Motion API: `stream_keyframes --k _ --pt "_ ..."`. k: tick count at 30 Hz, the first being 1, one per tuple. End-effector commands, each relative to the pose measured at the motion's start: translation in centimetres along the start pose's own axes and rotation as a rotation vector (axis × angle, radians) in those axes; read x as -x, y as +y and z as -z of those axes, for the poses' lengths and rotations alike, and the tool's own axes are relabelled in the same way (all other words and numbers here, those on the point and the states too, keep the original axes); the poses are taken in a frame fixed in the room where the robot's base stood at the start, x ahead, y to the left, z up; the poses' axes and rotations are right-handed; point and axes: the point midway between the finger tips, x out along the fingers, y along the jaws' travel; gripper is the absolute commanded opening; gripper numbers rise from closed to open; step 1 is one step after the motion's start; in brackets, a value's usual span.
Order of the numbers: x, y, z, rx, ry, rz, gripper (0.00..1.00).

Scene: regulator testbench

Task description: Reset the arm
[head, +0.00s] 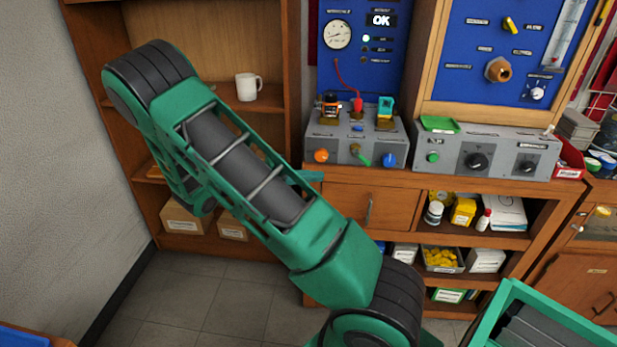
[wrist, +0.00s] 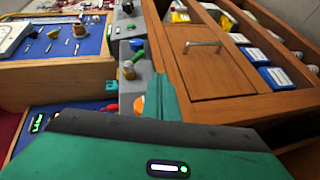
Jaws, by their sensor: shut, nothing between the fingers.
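My green arm (head: 250,165) rises from the lower right to a bend at the upper left, then folds down behind its own link. My gripper (head: 310,176) shows only as teal fingertips beside that link, in front of the wooden cabinet just below the grey bench unit. In the wrist view its fingers (wrist: 160,97) are together with nothing between them, near the cabinet's drawer front (wrist: 207,62). The rest of the hand is hidden in the head view.
The grey control box (head: 357,140) with knobs and fittings stands on the cabinet close to the fingertips. A second grey panel (head: 486,150) is to its right. A white mug (head: 249,87) stands on the left shelf. Open floor (head: 200,290) lies at the lower left.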

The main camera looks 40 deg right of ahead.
Motion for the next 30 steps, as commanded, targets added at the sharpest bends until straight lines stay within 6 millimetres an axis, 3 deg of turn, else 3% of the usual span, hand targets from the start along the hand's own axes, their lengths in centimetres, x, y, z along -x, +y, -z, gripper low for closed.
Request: stream_keyframes --k 14,22,30 --pt "-0.8 0.5 -0.8 -0.004 -0.041 0.061 0.0" --pt "-2.7 2.1 -4.5 -0.006 -0.185 0.321 0.0" --pt "-2.9 3.8 -8.7 -0.012 -0.287 0.597 0.0"
